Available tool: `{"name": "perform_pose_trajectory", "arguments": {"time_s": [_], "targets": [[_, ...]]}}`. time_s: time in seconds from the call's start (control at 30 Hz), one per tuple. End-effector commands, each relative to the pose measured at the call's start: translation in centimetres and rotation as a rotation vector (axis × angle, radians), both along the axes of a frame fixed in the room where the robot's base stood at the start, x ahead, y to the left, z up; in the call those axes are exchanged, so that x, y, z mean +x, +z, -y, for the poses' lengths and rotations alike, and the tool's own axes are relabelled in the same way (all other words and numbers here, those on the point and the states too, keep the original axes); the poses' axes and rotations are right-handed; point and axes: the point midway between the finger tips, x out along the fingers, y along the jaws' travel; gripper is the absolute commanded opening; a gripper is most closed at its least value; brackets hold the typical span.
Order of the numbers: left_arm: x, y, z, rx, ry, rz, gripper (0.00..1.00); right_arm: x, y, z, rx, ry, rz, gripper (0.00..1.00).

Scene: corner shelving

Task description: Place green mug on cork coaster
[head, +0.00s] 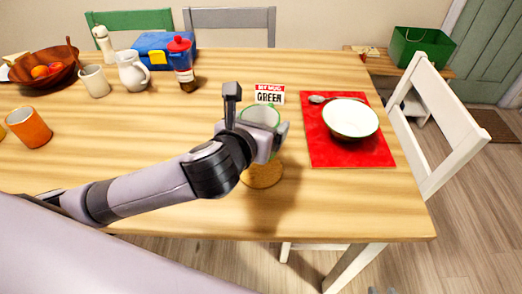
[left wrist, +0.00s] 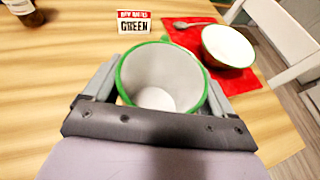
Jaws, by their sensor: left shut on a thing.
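The green mug (head: 262,113), white inside with a green rim, is between the fingers of my left gripper (head: 259,127). The left wrist view shows the mug (left wrist: 163,78) upright and empty, with a finger on each side (left wrist: 161,92). The round cork coaster (head: 262,174) lies on the table just below the mug and gripper in the head view. My gripper and wrist hide part of the coaster and the mug's base, so I cannot tell the gap between them. Small grey tips at the bottom edge of the head view may be my right gripper (head: 382,291).
A name card reading GREEN (head: 269,94) stands behind the mug. A red placemat (head: 320,150) with a white bowl (head: 350,118) and spoon lies to the right. A bottle (head: 184,65), white pitcher (head: 131,72) and orange mug (head: 29,128) stand left. The front table area is clear.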

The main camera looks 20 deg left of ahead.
Motion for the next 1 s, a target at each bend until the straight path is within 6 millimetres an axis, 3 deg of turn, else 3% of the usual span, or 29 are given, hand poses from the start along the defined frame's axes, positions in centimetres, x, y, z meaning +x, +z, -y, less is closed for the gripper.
{"name": "perform_pose_trajectory", "arguments": {"time_s": [0.03, 0.27, 0.5, 0.9, 0.93, 0.97, 1.0], "targets": [[0.0, -1.0, 0.0, 0.0, -0.001, 0.001, 0.44, 0.0, -0.3, -0.1, 0.001, 0.003, -0.001, 0.35], [0.0, -2.5, 0.0, -0.001, -0.001, 0.002, 0.44, 0.2, -0.4, -0.2, 0.003, 0.007, 0.003, 0.35], [0.0, -6.0, 0.0, 0.001, 0.0, 0.001, 0.44, 0.2, -1.3, -0.2, 0.005, 0.006, -0.003, 0.35], [0.0, -6.4, 0.0, -0.001, -0.001, 0.003, 0.44, 0.5, -0.7, -0.2, 0.009, 0.005, 0.004, 0.35], [0.0, -6.5, 0.0, 0.0, -0.001, 0.001, 0.88, 0.5, -0.7, -0.2, 0.009, 0.005, 0.005, 0.35], [0.0, -6.5, 0.0, -0.001, -0.001, 0.002, 0.98, 0.5, -0.7, -0.2, 0.009, 0.005, 0.006, 0.35], [0.0, -6.5, 0.0, -0.001, -0.001, 0.002, 1.0, 0.5, -0.7, -0.2, 0.009, 0.005, 0.006, 0.35]]}}
